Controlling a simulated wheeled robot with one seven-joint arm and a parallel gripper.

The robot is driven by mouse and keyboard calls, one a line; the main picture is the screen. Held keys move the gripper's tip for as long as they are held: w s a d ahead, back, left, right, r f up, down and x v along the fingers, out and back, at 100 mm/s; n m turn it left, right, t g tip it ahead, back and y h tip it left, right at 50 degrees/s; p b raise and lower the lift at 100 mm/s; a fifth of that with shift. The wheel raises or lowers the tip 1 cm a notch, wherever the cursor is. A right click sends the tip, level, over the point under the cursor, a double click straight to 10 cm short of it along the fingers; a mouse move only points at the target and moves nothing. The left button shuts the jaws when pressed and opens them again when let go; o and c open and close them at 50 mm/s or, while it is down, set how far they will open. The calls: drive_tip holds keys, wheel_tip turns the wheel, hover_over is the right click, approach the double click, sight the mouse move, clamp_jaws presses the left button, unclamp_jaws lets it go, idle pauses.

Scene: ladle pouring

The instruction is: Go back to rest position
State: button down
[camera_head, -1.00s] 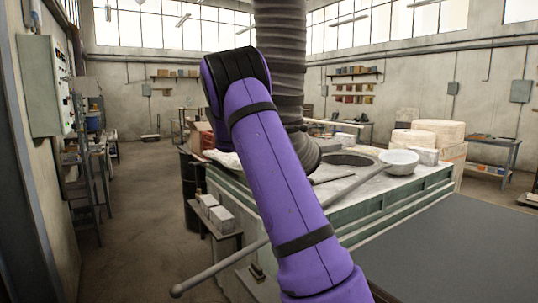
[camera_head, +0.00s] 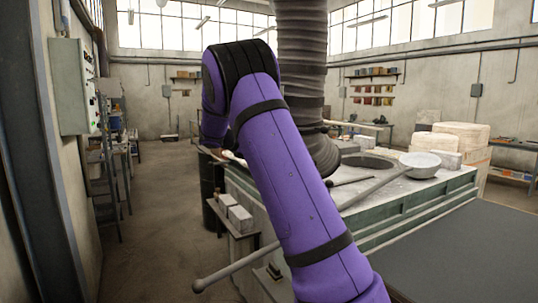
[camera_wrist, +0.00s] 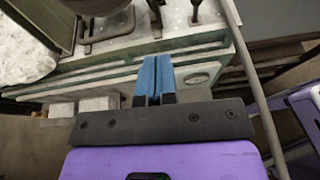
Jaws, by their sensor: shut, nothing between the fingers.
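My gripper (camera_wrist: 154,78) shows in the wrist view with its two blue fingers together and nothing between them. It is over the front side of the green furnace bench. In the head view my purple arm hides the gripper. The ladle (camera_head: 421,164) lies across the bench top, its bowl at the right and its long handle running down left past the front edge. Its handle also shows in the wrist view (camera_wrist: 262,108), to the right of my gripper and apart from it. My arm hides the middle of the handle in the head view.
The green bench (camera_head: 400,213) has a round opening (camera_head: 367,162) in its top, under a thick grey duct (camera_head: 301,60). Pale blocks (camera_head: 240,219) stand on a low stand at the left. A control box (camera_head: 75,86) hangs on the left wall. The floor (camera_head: 165,235) at left is clear.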

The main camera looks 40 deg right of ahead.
drive_tip(key=shift+w+a+r, duration=0.1)
drive_tip(key=shift+a+r, duration=0.05)
drive_tip(key=shift+a, duration=0.15)
idle(0.4)
drive_tip(key=s+a+m+t+y, duration=0.4)
drive_tip(key=s+a+m+y, duration=0.2)
drive_tip(key=s+a, duration=0.9)
drive_tip(key=s+a+f+m+t+y, duration=0.1)
drive_tip(key=s+a+m+t+y, duration=0.4)
drive_tip(key=s+a, duration=1)
drive_tip(key=s+m+y, duration=0.2)
drive_tip(key=s+m, duration=0.1)
drive_tip(key=s, duration=0.5)
drive_tip(key=shift+a+m, duration=0.35)
drive_tip(key=shift+m, duration=0.05)
